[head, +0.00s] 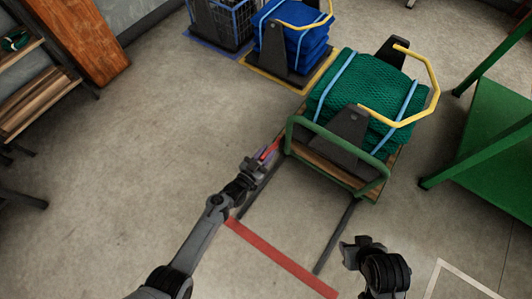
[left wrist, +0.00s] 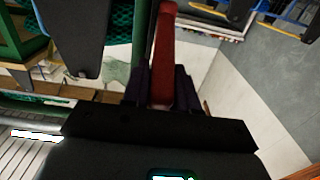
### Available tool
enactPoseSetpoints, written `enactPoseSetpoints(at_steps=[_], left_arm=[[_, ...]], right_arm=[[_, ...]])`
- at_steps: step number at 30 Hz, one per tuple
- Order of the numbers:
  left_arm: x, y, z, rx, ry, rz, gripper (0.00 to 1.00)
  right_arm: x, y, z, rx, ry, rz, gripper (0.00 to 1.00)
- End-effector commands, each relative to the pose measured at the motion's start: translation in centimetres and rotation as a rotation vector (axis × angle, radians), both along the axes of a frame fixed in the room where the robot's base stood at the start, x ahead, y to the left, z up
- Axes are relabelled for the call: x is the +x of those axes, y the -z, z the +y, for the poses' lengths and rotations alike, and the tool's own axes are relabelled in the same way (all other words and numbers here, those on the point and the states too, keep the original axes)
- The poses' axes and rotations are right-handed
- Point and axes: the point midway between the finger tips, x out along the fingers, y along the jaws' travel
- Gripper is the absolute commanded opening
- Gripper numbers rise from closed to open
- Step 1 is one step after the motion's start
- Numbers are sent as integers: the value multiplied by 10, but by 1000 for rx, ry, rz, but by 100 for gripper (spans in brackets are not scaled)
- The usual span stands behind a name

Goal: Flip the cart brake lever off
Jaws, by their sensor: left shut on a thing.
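The red brake lever (head: 269,149) sits at the left side of the cart, by the green handle frame (head: 335,150). My left gripper (head: 262,158) is at the lever and shut on it. In the left wrist view the red lever (left wrist: 164,60) rises between the two dark fingers (left wrist: 162,88). The cart carries a stack of green netting (head: 362,90) with blue straps and a yellow rail. My right gripper (head: 352,246) is low on the right, apart from the cart; its finger gap is unclear.
A green table (head: 490,145) is on the right and a wooden shelf (head: 30,105) on the left. A red floor line (head: 280,258) crosses clear floor.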

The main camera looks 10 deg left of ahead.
Motion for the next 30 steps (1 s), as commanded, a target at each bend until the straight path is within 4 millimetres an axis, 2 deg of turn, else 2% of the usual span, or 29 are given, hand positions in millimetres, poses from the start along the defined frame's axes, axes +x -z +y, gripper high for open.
enactPoseSetpoints(at_steps=[5,8,21,30], left_arm=[[1,-7,-1,12,0,24,0],[3,-13,-1,30,0,58,0],[21,-41,-11,167,1,328,0],[34,-46,-17,246,0,485,0]], right_arm=[[0,-12,0,1,1,0,43],[0,-26,1,2,1,0,43],[0,-102,2,11,7,-1,43],[0,-123,2,10,6,-1,43]])
